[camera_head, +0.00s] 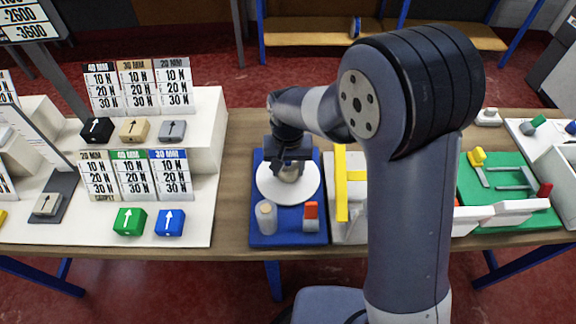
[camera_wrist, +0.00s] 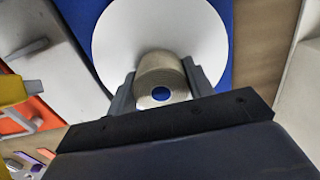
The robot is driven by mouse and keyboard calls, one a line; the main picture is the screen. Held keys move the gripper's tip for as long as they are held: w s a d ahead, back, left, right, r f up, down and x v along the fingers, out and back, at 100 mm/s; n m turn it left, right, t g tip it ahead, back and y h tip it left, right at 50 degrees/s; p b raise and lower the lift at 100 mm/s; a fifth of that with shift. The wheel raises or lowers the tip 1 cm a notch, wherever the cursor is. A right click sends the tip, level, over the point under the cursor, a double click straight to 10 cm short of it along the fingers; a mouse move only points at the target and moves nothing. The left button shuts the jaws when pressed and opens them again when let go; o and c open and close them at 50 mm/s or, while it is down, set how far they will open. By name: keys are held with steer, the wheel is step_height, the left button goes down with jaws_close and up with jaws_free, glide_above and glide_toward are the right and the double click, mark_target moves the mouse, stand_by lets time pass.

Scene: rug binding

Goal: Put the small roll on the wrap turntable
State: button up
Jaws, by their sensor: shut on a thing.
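The wrap turntable is a white round disc (camera_head: 305,196) on a blue base (camera_head: 271,238); the disc also shows in the wrist view (camera_wrist: 165,32). The small roll (camera_wrist: 158,80) is beige with a hollow core that shows blue. My gripper (camera_wrist: 160,88) is shut on the roll, one finger on each side. In the head view my gripper (camera_head: 289,168) is over the disc, and the roll (camera_head: 289,174) shows just below it. I cannot tell whether the roll touches the disc.
A pale cylinder (camera_head: 266,216) and an orange-and-grey piece (camera_head: 311,217) stand on the front of the blue base. White stepped shelves with several coloured blocks and cards (camera_head: 128,216) are at left. A yellow bar (camera_head: 341,185) and a green board (camera_head: 505,212) are at right.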

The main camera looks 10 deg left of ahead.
mark_target(288, 165)
steer(key=shift+f, duration=0.25)
steer(key=shift+f, duration=0.15)
steer(key=o, duration=1)
step_height(288, 165, up, 13)
steer(key=shift+f, duration=0.2)
